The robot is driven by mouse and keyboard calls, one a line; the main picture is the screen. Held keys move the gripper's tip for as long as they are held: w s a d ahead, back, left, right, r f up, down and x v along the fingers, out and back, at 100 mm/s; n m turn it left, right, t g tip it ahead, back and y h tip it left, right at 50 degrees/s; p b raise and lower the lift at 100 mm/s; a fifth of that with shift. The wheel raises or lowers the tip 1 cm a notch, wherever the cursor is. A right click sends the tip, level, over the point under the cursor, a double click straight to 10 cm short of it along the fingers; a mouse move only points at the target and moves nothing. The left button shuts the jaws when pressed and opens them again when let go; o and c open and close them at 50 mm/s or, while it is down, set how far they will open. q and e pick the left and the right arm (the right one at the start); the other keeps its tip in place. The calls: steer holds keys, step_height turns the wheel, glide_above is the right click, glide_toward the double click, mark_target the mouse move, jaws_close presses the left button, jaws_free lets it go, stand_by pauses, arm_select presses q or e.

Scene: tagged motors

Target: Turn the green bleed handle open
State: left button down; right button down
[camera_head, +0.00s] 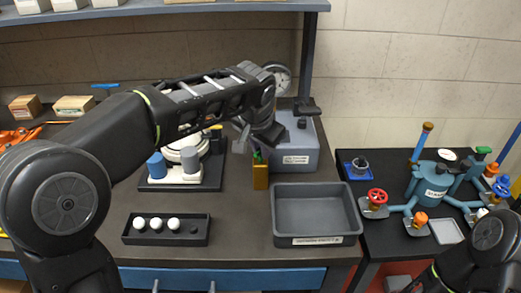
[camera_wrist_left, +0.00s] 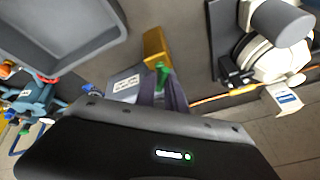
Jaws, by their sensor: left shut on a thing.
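A green handle (camera_head: 257,155) shows at my left gripper's tips, beside a grey box (camera_head: 296,145) with a white label and a dial gauge behind it. In the left wrist view the green handle (camera_wrist_left: 162,73) sits against a brass-yellow block (camera_wrist_left: 155,45). The block (camera_head: 260,177) hangs at the box's front left side. My left gripper (camera_wrist_left: 165,85) is shut on the green handle, coming from above and behind in the head view. The fingers hide part of the handle. My right gripper is out of view; only part of that arm shows at the lower right.
An empty grey tray (camera_head: 318,238) stands in front of the box. A black holder (camera_head: 166,239) with white balls lies at the front left. A motor-like assembly (camera_head: 183,175) stands left of the gripper. A side table (camera_head: 405,255) holds blue piping with coloured handles.

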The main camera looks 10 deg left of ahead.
arm_select(q)
steer(key=n, duration=0.1)
steer(key=n+y, duration=0.1)
steer(key=n, duration=0.1)
steer(key=shift+w+d+n+y, duration=0.1)
steer(key=shift+w+n+y, duration=0.05)
steer(key=shift+n+y, duration=0.15)
steer(key=shift+n+g+y, duration=0.6)
steer(key=shift+n, duration=1.2)
steer(key=c, duration=1.4)
jaws_free()
steer(key=shift+r, duration=0.1)
steer(key=v, duration=0.7)
steer(key=shift+d+r, duration=0.15)
steer(key=shift+r, duration=0.05)
